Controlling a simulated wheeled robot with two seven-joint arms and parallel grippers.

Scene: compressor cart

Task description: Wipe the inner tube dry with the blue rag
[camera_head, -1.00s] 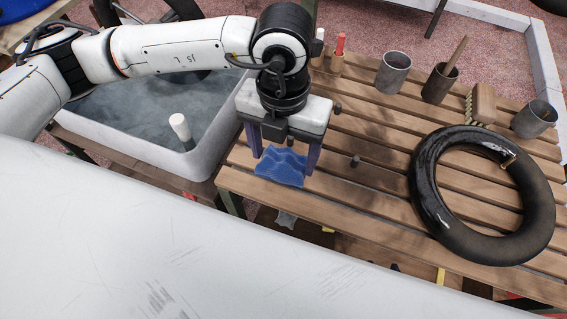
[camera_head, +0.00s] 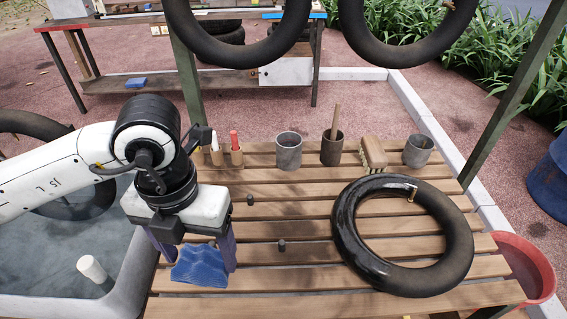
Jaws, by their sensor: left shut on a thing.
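The black inner tube (camera_head: 349,240) lies flat on the right part of the slatted wooden bench. Its left side looks shiny and wet, and its brass valve shows at the upper right of the ring. My left gripper (camera_head: 196,258) points down at the bench's left front, shut on the blue rag (camera_head: 200,267), which is bunched between its purple fingers. The rag is at or just above the slats; I cannot tell if it touches them. The gripper is well left of the tube. My right gripper is not in view.
Along the bench's (camera_head: 300,254) back edge stand red and white sticks in wooden holders, metal cups (camera_head: 289,151) and a brush (camera_head: 373,153). A water basin (camera_head: 130,262) adjoins on the left. Two tubes (camera_head: 238,50) hang above the back. A red tub (camera_head: 528,268) stands at right.

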